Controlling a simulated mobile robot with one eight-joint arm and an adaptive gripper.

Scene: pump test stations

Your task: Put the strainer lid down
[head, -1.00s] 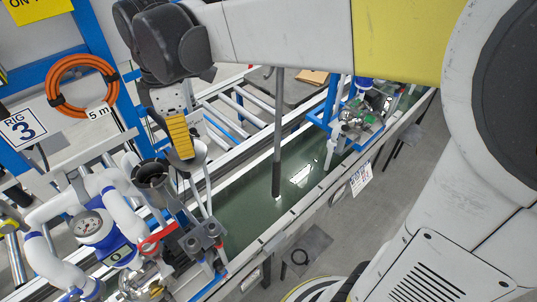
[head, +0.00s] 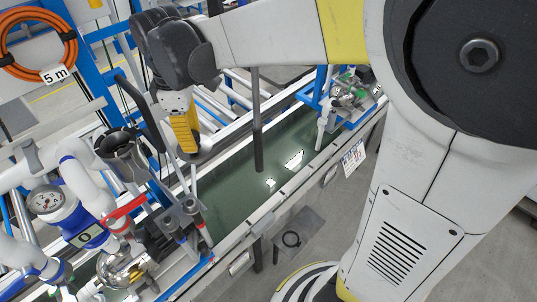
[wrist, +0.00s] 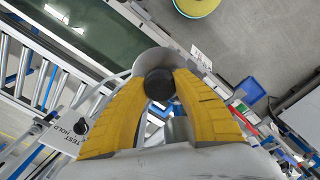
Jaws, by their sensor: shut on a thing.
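My gripper (wrist: 160,90) has its two yellow fingers shut on the dark round knob of the strainer lid (wrist: 148,60). The lid is a grey disc, partly hidden behind the fingers in the wrist view. In the head view my gripper (head: 190,148) is above the bench, right of the pump station, and the grey lid (head: 206,144) shows only as a small part beside the fingers. The open strainer housing (head: 119,146), a dark cup, stands on the pipework to the left of my gripper. The lid looks held in the air.
A green bench surface (head: 235,180) runs to the right of the station, mostly clear, with a grey upright post (head: 257,130). A red-handled valve (head: 125,208) and pressure gauge (head: 45,200) are at the left. A "TEST HOLD" sign (wrist: 75,140) shows in the wrist view.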

